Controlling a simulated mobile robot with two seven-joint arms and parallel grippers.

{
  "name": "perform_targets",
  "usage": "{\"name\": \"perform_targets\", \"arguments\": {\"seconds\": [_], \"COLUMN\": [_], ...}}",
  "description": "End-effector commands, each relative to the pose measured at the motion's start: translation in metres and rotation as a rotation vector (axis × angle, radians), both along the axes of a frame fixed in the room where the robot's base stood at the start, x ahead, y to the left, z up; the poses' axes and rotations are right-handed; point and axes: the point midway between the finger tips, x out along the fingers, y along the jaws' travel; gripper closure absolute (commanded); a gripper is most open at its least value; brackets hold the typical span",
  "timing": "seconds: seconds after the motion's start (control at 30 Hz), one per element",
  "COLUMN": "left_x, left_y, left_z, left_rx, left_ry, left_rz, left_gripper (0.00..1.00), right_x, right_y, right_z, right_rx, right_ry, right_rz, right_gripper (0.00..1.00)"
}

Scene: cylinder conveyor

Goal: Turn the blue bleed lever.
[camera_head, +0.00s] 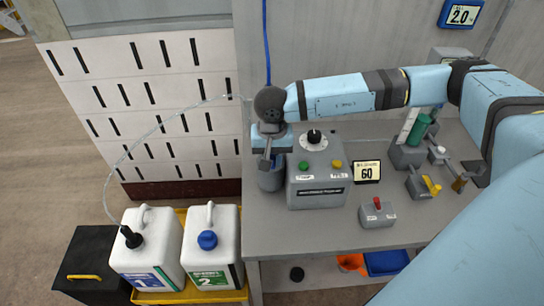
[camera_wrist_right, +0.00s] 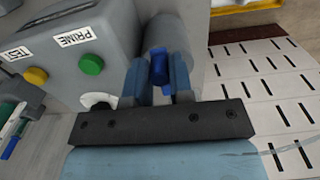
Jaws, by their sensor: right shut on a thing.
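The blue bleed lever (camera_wrist_right: 158,66) shows in the right wrist view, between the two fingers of my right gripper (camera_wrist_right: 158,88), in front of a grey cylinder (camera_wrist_right: 176,38). My right gripper is shut on the lever. In the head view my right gripper (camera_head: 268,162) points down at the left side of the grey pump box (camera_head: 318,182), above the grey cylinder (camera_head: 270,181). It hides most or all of the lever there, so I cannot tell the lever's angle. My left gripper is not in view.
The pump box has a green button (camera_head: 304,166), a yellow button (camera_head: 337,164) and a dial (camera_head: 314,137). A display reading 60 (camera_head: 367,171) and a red-switch box (camera_head: 377,213) stand to its right. White jugs (camera_head: 146,252) (camera_head: 210,258) stand lower left. The table front (camera_head: 300,232) is bare.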

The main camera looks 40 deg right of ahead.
Motion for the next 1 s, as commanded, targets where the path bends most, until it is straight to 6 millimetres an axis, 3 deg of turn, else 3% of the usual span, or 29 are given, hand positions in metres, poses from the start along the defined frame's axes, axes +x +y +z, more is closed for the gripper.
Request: {"name": "perform_targets", "arguments": {"seconds": [1.0], "left_x": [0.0], "left_y": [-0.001], "left_z": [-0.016], "left_rx": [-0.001], "left_ry": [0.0], "left_rz": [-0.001], "left_gripper": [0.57], "right_x": [0.018], "right_y": [0.017], "right_z": [-0.002], "right_rx": [0.0], "right_ry": [-0.001], "right_rz": [0.0], "right_gripper": [0.89]}}
